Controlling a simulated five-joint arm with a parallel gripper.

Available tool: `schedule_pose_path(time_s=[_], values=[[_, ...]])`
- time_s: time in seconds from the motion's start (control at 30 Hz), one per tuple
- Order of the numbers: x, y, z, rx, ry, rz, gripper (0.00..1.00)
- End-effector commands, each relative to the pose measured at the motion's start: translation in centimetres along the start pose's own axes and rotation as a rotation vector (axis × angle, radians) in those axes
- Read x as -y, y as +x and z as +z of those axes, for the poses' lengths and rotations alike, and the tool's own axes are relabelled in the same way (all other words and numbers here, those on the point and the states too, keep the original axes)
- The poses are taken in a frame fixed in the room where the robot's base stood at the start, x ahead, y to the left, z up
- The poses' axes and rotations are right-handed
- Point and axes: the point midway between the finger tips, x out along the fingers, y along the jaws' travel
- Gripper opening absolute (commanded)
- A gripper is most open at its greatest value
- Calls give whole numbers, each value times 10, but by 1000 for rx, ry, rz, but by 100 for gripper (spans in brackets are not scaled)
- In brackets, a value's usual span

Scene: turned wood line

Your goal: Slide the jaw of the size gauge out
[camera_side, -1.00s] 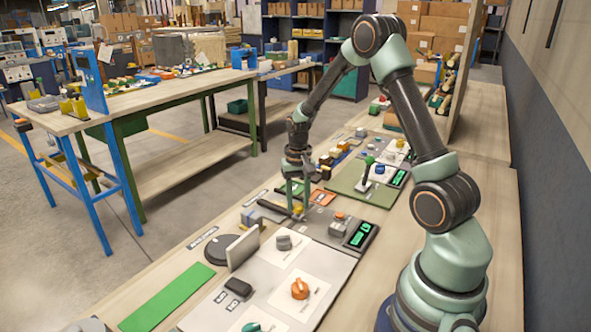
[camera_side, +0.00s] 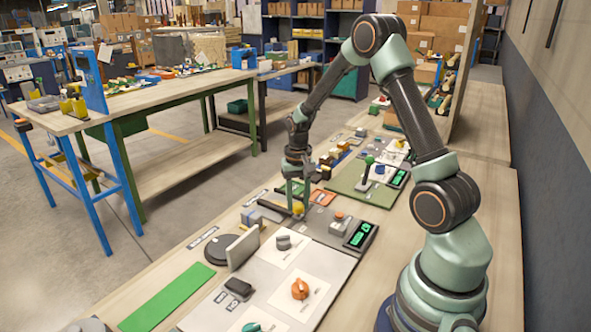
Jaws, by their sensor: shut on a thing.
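The size gauge (camera_side: 272,206) is a dark bar lying on the grey panel, near the middle of the side view. Its sliding jaw has a small yellow part (camera_side: 298,208) at the bar's right end. My gripper (camera_side: 296,205) points down over that end and is shut on the jaw. The fingers partly hide the jaw, and the exact contact is too small to make out.
An upright pale plate (camera_side: 243,248), a dark disc (camera_side: 216,250) and an orange knob (camera_side: 300,288) are nearer the camera. A green strip (camera_side: 165,296) lies flat.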

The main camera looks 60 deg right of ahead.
Motion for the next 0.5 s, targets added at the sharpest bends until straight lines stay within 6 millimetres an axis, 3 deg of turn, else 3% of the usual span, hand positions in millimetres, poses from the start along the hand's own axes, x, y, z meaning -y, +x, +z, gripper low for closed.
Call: schedule_pose_path(time_s=[0.5], values=[[26, -1, 25, 1, -2, 0, 0]])
